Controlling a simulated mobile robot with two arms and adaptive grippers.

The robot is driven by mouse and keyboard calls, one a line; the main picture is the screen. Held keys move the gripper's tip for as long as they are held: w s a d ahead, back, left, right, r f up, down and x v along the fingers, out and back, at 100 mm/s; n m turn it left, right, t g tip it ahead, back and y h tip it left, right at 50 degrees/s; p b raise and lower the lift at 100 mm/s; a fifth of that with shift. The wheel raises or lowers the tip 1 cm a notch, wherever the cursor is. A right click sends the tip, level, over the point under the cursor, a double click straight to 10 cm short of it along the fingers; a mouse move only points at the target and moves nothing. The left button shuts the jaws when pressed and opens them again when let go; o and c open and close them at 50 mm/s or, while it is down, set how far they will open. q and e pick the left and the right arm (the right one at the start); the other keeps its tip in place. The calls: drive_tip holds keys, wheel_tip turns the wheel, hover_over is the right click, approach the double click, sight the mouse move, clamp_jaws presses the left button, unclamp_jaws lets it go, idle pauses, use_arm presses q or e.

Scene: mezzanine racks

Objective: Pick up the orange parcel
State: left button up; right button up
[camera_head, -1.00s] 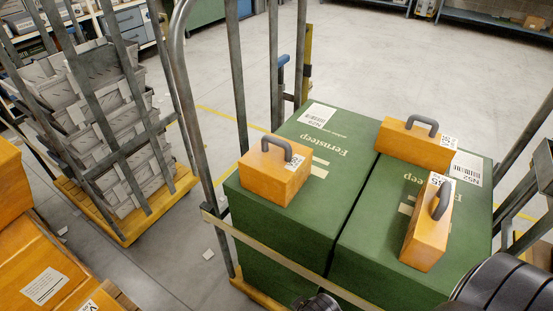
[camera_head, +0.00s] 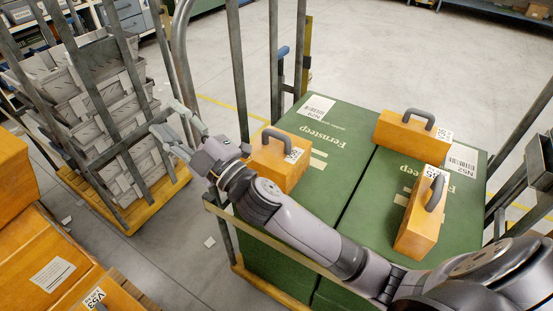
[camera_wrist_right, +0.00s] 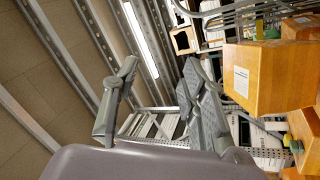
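Three orange parcels with grey handles rest on top of two green cartons (camera_head: 335,165) in a cage trolley. The left orange parcel (camera_head: 283,172) is partly covered by my right arm. The back orange parcel (camera_head: 402,133) and the right orange parcel (camera_head: 413,228) stand clear of the gripper. My right gripper (camera_head: 163,118) is open and empty, left of the left parcel and beyond the trolley's side. Its two spread fingers also show in the right wrist view (camera_wrist_right: 160,75), with nothing between them. My left gripper is not in view.
Metal trolley posts (camera_head: 237,75) rise close to my right arm. A second trolley with grey crates (camera_head: 95,100) stands at the left. Orange boxes (camera_head: 45,265) fill the lower left; an orange box (camera_wrist_right: 268,80) shows in the wrist view. The floor behind is clear.

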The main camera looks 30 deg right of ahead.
drive_tip(key=s+a+r+n+g+y, duration=0.3)
drive_tip(key=a+r+n+g+y, duration=0.45)
drive_tip(key=n, duration=0.65)
drive_tip(key=n+g+h, duration=1.2)
drive_tip(key=h, duration=0.7)
approach(276, 133)
drive_tip(key=shift+t, duration=0.35)
drive_tip(key=f+p, duration=0.1)
drive_tip(key=f, duration=0.2)
drive_tip(key=f+p, duration=0.1)
drive_tip(key=f, duration=0.1)
drive_tip(key=shift+w+d+f+p, duration=0.1)
drive_tip(key=shift+w+f+p, duration=0.15)
drive_tip(key=shift+f+p, duration=0.05)
drive_tip(key=f+p, duration=0.1)
drive_tip(key=f, duration=0.1)
drive_tip(key=d+f+p, duration=0.1)
drive_tip(key=f, duration=0.1)
drive_tip(key=shift+d+f+p, duration=0.25)
drive_tip(key=shift+f+p, duration=0.1)
drive_tip(key=shift+w+f, duration=0.1)
drive_tip(key=shift+f, duration=0.25)
